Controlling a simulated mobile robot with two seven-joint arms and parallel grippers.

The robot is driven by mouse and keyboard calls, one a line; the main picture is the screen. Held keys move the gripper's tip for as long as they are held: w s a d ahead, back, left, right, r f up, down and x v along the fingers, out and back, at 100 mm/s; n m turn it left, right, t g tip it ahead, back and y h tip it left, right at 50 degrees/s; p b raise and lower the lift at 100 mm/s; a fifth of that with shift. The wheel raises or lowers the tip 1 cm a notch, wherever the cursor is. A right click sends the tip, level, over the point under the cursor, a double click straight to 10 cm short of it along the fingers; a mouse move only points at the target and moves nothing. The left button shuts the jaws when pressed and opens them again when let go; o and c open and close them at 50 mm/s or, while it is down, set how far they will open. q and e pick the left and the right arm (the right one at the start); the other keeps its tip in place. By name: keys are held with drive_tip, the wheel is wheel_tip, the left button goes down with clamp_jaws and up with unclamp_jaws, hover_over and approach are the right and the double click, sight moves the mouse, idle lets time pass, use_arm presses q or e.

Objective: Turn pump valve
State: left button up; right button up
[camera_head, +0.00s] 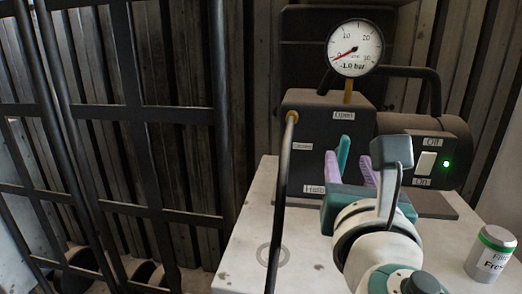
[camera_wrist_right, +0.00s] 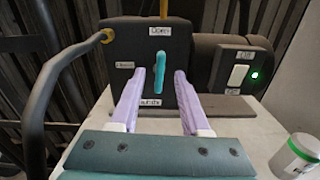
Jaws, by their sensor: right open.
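The pump valve's teal handle (camera_head: 343,153) is on the front of the dark pump box (camera_head: 312,118); it also shows in the right wrist view (camera_wrist_right: 162,70). It stands nearly upright, its upper end by the "Open" label (camera_wrist_right: 159,30). My right gripper (camera_head: 347,166) is open, its two purple fingers pointing at the box. In the right wrist view the gripper (camera_wrist_right: 160,82) has one finger on each side of the handle, with gaps showing. Whether the fingertips reach the handle's depth I cannot tell. My left gripper is not in view.
A round gauge (camera_head: 355,48) stands above the box. A switch (camera_head: 426,163) with a lit green light is on the right. A black hose (camera_head: 283,200) hangs at the left. A can (camera_head: 491,254) stands on the white table (camera_head: 247,235). A dark metal frame (camera_head: 165,115) fills the left.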

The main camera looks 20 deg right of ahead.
sight(345, 151)
drive_tip(key=b+x, duration=0.1)
drive_tip(key=x, duration=0.5)
drive_tip(key=shift+d, duration=0.1)
clamp_jaws()
idle(0.4)
